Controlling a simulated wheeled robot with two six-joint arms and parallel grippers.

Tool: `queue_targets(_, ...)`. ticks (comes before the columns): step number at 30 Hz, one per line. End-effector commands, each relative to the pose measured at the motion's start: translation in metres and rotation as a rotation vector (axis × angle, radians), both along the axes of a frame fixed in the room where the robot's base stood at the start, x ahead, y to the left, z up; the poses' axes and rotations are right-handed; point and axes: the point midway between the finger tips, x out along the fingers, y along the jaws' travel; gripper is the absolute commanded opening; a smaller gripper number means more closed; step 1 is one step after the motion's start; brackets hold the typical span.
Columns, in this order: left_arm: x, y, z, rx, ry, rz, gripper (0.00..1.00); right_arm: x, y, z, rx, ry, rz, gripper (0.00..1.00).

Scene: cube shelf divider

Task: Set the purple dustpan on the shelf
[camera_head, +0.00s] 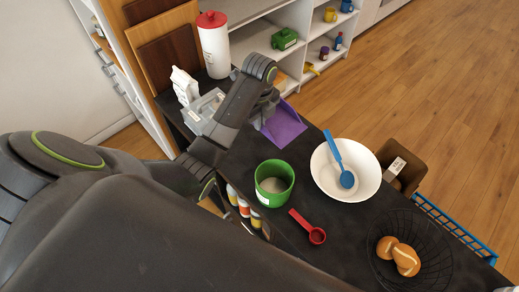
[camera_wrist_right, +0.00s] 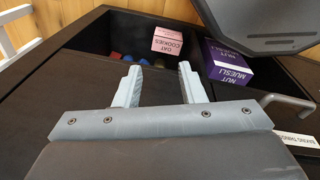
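The purple dustpan (camera_head: 284,124) is at the far end of the dark counter, below my left wrist in the head view. Its handle end is hidden behind the wrist. My left gripper (camera_head: 265,106) points down at the dustpan's near-left side; its fingers are mostly hidden, so I cannot tell if they hold it. The white cube shelf (camera_head: 262,36) stands beyond the counter, with a green toy-like item (camera_head: 285,39), mugs and small items in its compartments. My right gripper (camera_wrist_right: 158,88) is open and empty in the right wrist view.
A white bowl with a blue ladle (camera_head: 326,184), green canister (camera_head: 274,184), red scoop (camera_head: 317,236) and wire bread basket (camera_head: 436,250) occupy the counter. A red-lidded canister (camera_head: 214,50) stands near the shelf. An open drawer holds cookie (camera_wrist_right: 167,41) and muesli boxes (camera_wrist_right: 229,66).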

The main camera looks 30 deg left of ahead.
Motion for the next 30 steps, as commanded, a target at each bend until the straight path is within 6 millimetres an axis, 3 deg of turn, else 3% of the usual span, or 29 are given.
queue_targets(1, 0.000, 0.000, -0.016, 0.000, -0.001, 0.000, 0.00, 0.000, 0.000, -0.017, 0.000, 0.001, 0.000, 0.36)
queue_targets(12, 0.000, 0.000, -0.070, -0.001, -0.002, 0.002, 0.00, -0.001, 0.000, -0.069, 0.000, 0.001, 0.000, 0.36)
queue_targets(15, -0.001, 0.000, -0.084, -0.002, 0.005, 0.002, 0.00, -0.001, 0.000, -0.060, 0.000, 0.002, 0.000, 0.36)
queue_targets(23, 0.000, 0.000, -0.111, -0.001, 0.000, 0.002, 0.00, -0.002, 0.000, -0.060, 0.000, 0.002, 0.000, 0.36)
queue_targets(30, 0.000, 0.000, -0.146, -0.001, 0.001, 0.002, 0.00, -0.002, 0.000, -0.060, 0.000, 0.002, 0.000, 0.36)
